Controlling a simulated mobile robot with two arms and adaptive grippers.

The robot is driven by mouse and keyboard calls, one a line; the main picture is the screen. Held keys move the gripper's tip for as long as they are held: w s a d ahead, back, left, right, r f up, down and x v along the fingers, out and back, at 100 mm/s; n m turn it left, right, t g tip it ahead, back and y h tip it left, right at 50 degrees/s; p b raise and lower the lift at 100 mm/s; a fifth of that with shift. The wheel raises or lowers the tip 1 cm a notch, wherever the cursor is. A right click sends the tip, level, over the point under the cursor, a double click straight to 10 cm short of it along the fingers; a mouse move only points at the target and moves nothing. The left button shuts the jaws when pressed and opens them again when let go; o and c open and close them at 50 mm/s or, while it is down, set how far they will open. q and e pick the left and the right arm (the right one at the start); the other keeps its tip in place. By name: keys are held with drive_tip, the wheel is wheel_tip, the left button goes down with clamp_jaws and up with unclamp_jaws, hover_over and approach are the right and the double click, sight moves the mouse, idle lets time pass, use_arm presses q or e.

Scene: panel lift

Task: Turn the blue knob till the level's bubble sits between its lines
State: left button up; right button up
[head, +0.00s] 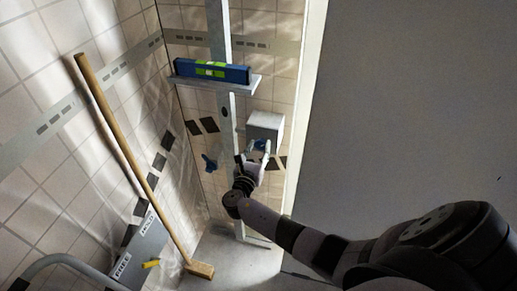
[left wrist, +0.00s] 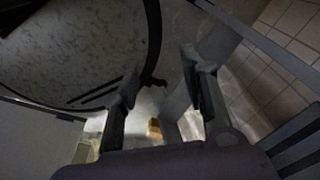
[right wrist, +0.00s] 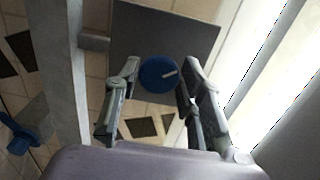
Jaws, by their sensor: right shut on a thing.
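The blue level (head: 240,75) with its green vial (head: 212,69) lies on a grey shelf (head: 245,86) on the upright post. The bubble and its lines are too small to make out. My right gripper (head: 257,150) is shut on this knob, one finger on each side in the right wrist view. My left gripper (left wrist: 160,75) is open and empty.
A wooden-handled tool (head: 128,150) leans on the tiled wall at left. Near its foot are a grey box with lettering (head: 143,247) and a small yellow piece (head: 151,263). A plain grey panel (head: 420,110) fills the right side.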

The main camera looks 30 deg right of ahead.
drive_tip(key=m+b, duration=0.3)
drive_tip(key=shift+f+m, duration=0.3)
drive_tip(key=shift+c, duration=0.3)
drive_tip(key=shift+s+r+m+b, duration=0.1)
drive_tip(key=shift+r+m+b, duration=0.05)
drive_tip(key=shift+m+b, duration=0.45)
drive_tip(key=shift+r, duration=0.1)
drive_tip(key=o, duration=1.1)
drive_tip(key=v, duration=1.2)
drive_tip(key=shift+d, duration=0.1)
